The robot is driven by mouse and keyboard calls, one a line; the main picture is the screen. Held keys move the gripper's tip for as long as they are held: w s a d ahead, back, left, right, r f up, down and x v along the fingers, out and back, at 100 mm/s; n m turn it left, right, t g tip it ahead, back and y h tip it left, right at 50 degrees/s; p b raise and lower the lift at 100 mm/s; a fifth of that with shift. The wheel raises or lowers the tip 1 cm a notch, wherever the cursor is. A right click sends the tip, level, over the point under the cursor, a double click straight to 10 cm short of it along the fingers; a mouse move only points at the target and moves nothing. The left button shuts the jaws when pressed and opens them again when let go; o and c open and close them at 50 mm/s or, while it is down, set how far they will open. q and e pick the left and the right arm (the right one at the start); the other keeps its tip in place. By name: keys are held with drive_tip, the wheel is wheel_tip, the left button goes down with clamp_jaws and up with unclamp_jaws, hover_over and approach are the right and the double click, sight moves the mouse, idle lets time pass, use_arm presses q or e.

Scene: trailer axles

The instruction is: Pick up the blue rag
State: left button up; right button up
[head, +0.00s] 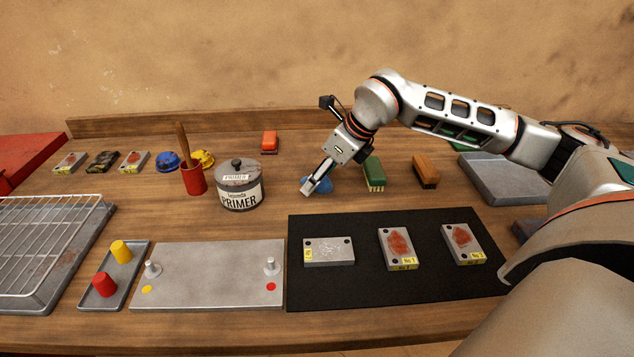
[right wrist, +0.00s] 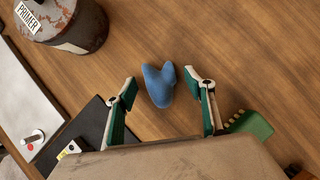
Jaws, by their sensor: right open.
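The blue rag (head: 318,185) lies crumpled on the wooden table, right of the primer can in the head view. It is partly hidden there by my right gripper (head: 313,188), which reaches down over it. In the right wrist view the rag (right wrist: 158,85) shows as a blue, two-lobed lump. My right gripper (right wrist: 167,92) is open, with one finger on each side of the rag and a visible gap to each. I cannot tell how high the fingertips are above the table. My left gripper is not in view.
The primer can (head: 239,186) stands left of the rag. A green-topped brush (head: 374,172) is close on its right, with an orange-brown brush (head: 426,171) beyond. A black mat (head: 370,282) with several metal blocks lies in front. A red cup (head: 194,181) stands behind left.

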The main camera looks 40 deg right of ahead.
drive_tip(key=c, duration=1.1)
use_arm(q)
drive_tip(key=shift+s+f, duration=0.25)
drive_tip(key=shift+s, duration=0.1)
use_arm(e)
drive_tip(key=shift+c, duration=0.6)
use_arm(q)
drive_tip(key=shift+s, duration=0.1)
use_arm(e)
drive_tip(key=shift+r, duration=0.15)
use_arm(q)
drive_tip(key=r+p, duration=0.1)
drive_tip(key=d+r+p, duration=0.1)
drive_tip(key=p, duration=0.1)
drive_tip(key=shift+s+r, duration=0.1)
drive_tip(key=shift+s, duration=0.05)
use_arm(e)
wheel_tip(320, 180, up, 20)
drive_tip(key=shift+o, duration=0.9)
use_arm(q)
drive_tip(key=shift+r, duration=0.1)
use_arm(e)
drive_tip(key=shift+a, duration=0.1)
drive_tip(key=shift+c, duration=0.3)
